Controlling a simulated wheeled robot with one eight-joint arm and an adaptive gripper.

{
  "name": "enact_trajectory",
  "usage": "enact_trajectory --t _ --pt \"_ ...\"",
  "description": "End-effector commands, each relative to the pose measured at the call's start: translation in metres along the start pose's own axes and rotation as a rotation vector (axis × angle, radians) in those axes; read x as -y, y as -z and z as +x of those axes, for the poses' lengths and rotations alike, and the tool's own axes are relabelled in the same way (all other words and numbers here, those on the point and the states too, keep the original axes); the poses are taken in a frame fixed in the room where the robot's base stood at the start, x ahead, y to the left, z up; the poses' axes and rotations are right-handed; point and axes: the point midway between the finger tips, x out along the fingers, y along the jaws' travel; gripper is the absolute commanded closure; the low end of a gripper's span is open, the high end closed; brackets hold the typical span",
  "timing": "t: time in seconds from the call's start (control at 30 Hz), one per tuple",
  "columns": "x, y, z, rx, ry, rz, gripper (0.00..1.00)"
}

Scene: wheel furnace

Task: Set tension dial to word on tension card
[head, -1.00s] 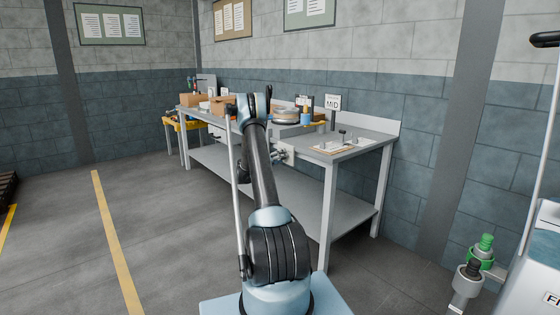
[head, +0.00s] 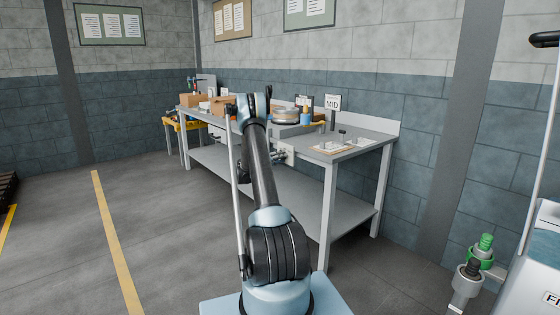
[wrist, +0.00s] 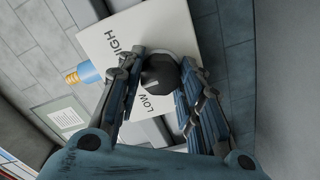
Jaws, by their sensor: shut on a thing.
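The tension card (head: 333,103) stands at the back of the workbench in the head view and reads MID. In the wrist view, a white dial plate (wrist: 105,42) shows the words HIGH and LOW. The dark round tension dial (wrist: 160,74) sits on this plate. My gripper (wrist: 161,70) is shut on the dial, with one finger on each side of it. The fingers hide part of the plate between the two words, and I cannot read the dial's pointer. In the head view my arm hides the dial.
The workbench (head: 370,150) holds a clipboard (head: 333,148) with small parts at its right end and cardboard boxes (head: 193,100) toward the left. A blue object with a yellow end (wrist: 83,74) is near the plate. Open floor (head: 60,240) lies to the left.

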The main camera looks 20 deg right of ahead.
Motion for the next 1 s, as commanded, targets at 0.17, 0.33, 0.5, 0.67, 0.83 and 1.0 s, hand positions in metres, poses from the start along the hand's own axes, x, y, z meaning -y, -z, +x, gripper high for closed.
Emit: enact_trajectory --t 0.17,0.33,0.5,0.67,0.83,1.0 --pt "0.002 0.003 -0.001 -0.005 0.005 0.001 0.62" --pt "0.002 0.002 -0.001 -0.005 0.004 0.002 0.46" --pt "0.001 0.002 0.0 -0.003 0.003 0.002 0.46" --pt "0.001 0.001 -0.005 -0.003 0.002 0.002 0.46" --pt "0.002 0.002 -0.026 -0.004 0.004 0.001 0.46" --pt "0.002 0.002 -0.06 -0.005 0.004 0.001 0.46"
